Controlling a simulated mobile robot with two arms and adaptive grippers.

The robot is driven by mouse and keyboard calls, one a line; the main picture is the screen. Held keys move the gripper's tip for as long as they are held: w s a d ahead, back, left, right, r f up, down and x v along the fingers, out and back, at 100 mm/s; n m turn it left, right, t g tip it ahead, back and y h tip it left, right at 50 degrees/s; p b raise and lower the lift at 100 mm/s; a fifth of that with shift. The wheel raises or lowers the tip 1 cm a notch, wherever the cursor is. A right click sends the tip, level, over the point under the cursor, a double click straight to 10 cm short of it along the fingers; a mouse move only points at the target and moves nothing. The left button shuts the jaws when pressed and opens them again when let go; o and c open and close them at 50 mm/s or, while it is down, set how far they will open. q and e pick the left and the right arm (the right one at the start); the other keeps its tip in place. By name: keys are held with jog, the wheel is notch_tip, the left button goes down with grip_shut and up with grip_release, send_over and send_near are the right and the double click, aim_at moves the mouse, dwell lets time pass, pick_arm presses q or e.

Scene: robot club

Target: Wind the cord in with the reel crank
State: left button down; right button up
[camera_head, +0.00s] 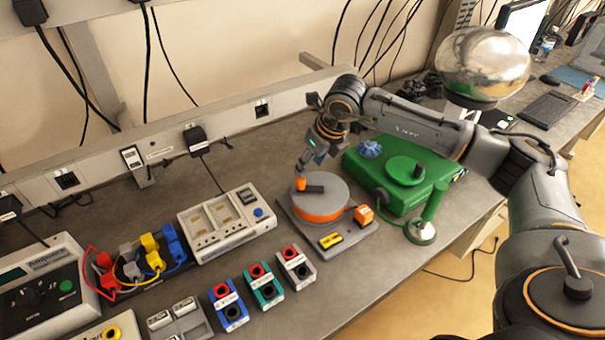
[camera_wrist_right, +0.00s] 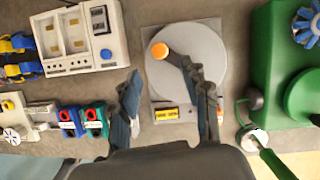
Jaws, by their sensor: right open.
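The reel (camera_head: 322,199) has a grey top disc over an orange drum and sits on a grey base plate (camera_head: 350,246). Its dark crank arm (camera_head: 314,189) lies across the disc and carries an upright orange knob (camera_head: 300,183). In the wrist view the disc (camera_wrist_right: 208,50) and the orange knob (camera_wrist_right: 160,50) lie beyond my fingertips. My right gripper (camera_head: 307,160) is open and empty, just above and behind the knob; I cannot tell whether it touches. In the wrist view, one finger of the right gripper (camera_wrist_right: 165,85) overlaps the crank arm. My left gripper is not in view.
A green machine (camera_head: 390,180) and a green handle on a round metal base (camera_head: 420,236) stand right of the reel. An orange block (camera_head: 364,214) sits on the base plate's right side. Left are a grey instrument (camera_head: 226,225) and several socket blocks (camera_head: 264,287). Wall trunking runs behind.

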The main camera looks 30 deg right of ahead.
aim_at(302, 179)
jog(key=p+x, duration=0.2)
jog(key=x, duration=0.6)
jog(key=shift+c, duration=0.4)
